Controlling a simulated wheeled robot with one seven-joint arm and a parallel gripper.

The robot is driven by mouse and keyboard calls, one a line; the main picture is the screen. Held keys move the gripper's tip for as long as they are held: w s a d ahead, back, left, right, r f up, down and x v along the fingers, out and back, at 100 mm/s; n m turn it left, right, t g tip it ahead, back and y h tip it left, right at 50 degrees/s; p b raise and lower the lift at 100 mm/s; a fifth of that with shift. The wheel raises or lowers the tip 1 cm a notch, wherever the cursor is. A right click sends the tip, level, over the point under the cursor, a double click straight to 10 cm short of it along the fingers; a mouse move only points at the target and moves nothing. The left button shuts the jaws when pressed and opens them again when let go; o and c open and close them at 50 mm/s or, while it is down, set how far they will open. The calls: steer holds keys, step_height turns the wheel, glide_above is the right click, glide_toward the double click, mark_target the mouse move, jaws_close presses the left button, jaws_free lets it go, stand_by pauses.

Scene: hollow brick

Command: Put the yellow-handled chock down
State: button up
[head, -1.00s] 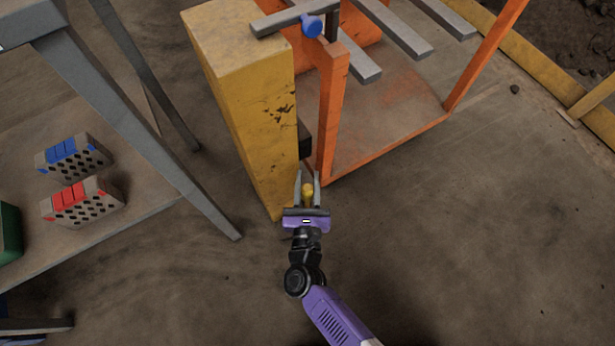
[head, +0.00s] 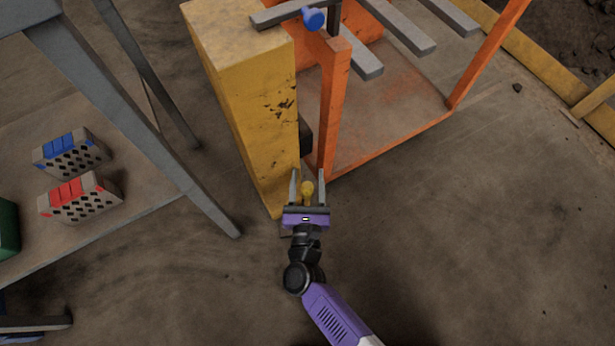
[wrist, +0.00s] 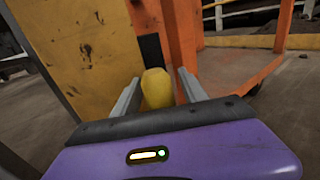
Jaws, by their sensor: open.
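The yellow handle of the chock (head: 307,189) stands between the fingers of my gripper (head: 308,178), at the foot of the yellow block and the orange frame. It also shows in the wrist view (wrist: 157,88), with a finger on each side and gaps beside it. My gripper (wrist: 157,85) is open around the handle and does not clasp it. The lower part of the chock is hidden behind my gripper's palm, so I cannot tell what it rests on.
A tall yellow block (head: 243,100) and an orange rack (head: 335,110) stand just beyond my gripper. A blue knob (head: 313,19) sits on a grey bar above. At left, a grey shelf (head: 110,235) holds blue-topped (head: 70,152) and red-topped (head: 78,198) hollow bricks.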

steer(key=s+p, duration=0.2)
steer(key=s, duration=1)
steer(key=shift+d+r, duration=0.15)
steer(key=shift+d, duration=0.1)
steer(key=s+d+r+n+g, duration=0.1)
steer(key=s+d+r+n, duration=0.8)
steer(key=n, duration=0.8)
steer(key=s+d+r+n+g+h, duration=0.1)
steer(key=s+d+r+n+g, duration=0.1)
steer(key=s+d+r+n, duration=0.8)
steer(key=d+r+n, duration=0.3)
steer(key=r+n, duration=0.2)
steer(key=n, duration=0.3)
steer(key=shift+s, duration=0.25)
